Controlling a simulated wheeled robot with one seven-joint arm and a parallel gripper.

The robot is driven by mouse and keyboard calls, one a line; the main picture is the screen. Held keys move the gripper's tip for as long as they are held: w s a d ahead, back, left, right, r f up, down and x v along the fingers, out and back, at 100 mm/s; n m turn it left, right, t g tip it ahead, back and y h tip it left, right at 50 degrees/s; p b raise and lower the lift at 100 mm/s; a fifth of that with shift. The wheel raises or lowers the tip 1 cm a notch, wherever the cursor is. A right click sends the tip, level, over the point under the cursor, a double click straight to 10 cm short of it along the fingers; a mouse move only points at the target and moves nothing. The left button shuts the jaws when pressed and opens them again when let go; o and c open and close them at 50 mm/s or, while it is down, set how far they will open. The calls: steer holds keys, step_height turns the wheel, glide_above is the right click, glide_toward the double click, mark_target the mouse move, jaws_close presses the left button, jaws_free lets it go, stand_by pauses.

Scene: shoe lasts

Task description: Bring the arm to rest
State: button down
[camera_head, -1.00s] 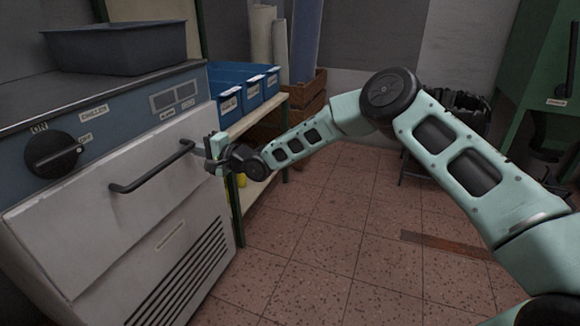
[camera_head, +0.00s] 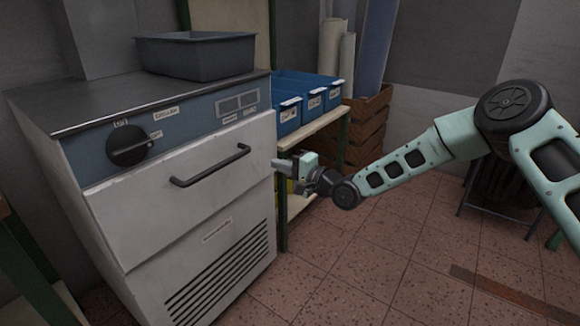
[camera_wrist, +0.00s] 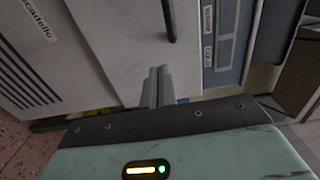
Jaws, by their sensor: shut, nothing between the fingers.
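My gripper (camera_head: 280,163) is at the right front corner of the chiller cabinet, at about the height of its drawer handle. In the wrist view my two fingers (camera_wrist: 157,86) are together with nothing between them, in front of a pale panel. My arm stretches in from the right, bent at a raised elbow. The chiller (camera_head: 150,185) has a white front and a blue-grey control band. Its dark bar handle (camera_head: 210,166) is left of my gripper and apart from it. The handle also shows at the top of the wrist view (camera_wrist: 170,20).
A black knob (camera_head: 130,146) is on the control band. A grey tub (camera_head: 196,56) stands on the chiller top. Blue bins (camera_head: 290,110) sit on a shelf behind my gripper, with wooden crates (camera_head: 368,125) beyond. Tiled floor (camera_head: 350,265) is open below my arm.

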steer(key=s+n+g+h, duration=0.6)
steer(key=s+n, duration=0.2)
steer(key=s, duration=0.8)
steer(key=s+d+r+n+g+h, duration=0.2)
steer(key=s+d, duration=0.3)
steer(key=s, duration=0.5)
steer(key=s+d+r+n+g+h, duration=0.1)
steer(key=s+d+r+n+h, duration=0.15)
steer(key=s+d, duration=0.45)
steer(key=s+d+r+n+g+h, duration=0.2)
steer(key=s+n+h, duration=0.1)
steer(key=s, duration=0.9)
step_height(320, 180, up, 26)
steer(key=p, duration=2.6)
steer(key=shift+s+d, duration=0.3)
steer(key=shift+s, duration=0.15)
